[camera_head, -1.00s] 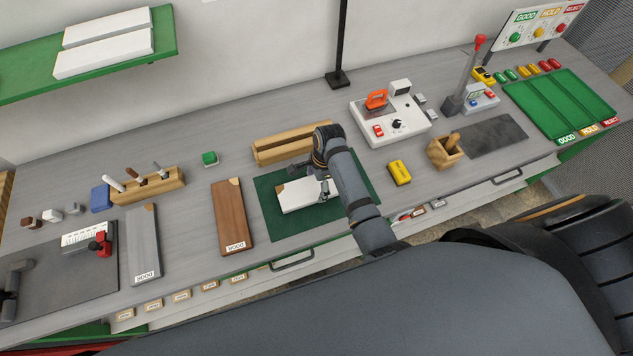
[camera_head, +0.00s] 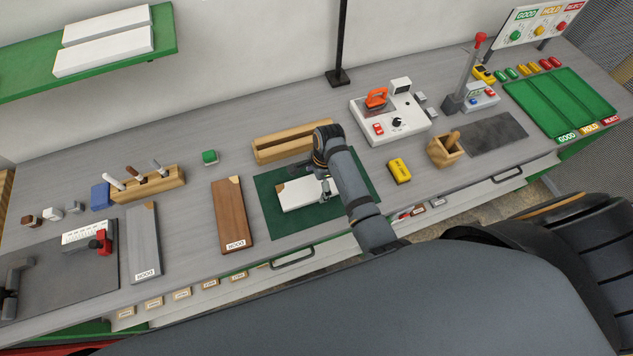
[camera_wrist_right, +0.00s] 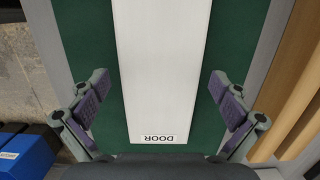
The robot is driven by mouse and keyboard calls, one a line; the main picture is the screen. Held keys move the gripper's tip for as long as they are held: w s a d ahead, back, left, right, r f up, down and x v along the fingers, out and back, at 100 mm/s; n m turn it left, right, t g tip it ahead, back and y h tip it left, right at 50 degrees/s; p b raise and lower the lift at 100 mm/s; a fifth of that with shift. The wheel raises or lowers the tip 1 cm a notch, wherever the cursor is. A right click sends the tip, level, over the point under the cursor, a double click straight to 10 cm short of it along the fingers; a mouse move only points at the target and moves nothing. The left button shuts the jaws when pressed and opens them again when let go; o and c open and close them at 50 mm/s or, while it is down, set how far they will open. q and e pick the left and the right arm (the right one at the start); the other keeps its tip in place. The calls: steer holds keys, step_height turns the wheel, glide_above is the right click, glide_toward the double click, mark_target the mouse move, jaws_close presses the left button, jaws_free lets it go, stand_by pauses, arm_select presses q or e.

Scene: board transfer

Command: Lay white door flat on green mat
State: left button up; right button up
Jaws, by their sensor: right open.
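The white door (camera_head: 300,195) lies on the green mat (camera_head: 276,225), and it also shows in the right wrist view (camera_wrist_right: 163,70), with its DOOR label at the near end. It looks flat, with green mat along both long sides. My right gripper (camera_head: 326,188) is over the door's right part in the head view. In the right wrist view my right gripper (camera_wrist_right: 164,100) is open, with one finger on each side of the door and a gap to each edge. The arm hides the door's right end in the head view.
A wooden rack (camera_head: 285,146) stands just behind the mat. A brown door (camera_head: 232,210) and a grey door (camera_head: 144,240) lie to the left. A yellow block (camera_head: 399,170) and a wooden holder (camera_head: 446,152) are to the right. White boards (camera_head: 105,50) lie on the green shelf.

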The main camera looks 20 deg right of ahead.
steer(key=shift+r, duration=0.15)
step_height(320, 180, up, 12)
steer(key=d, duration=0.1)
steer(key=shift+d+f, duration=0.25)
steer(key=shift+d, duration=0.15)
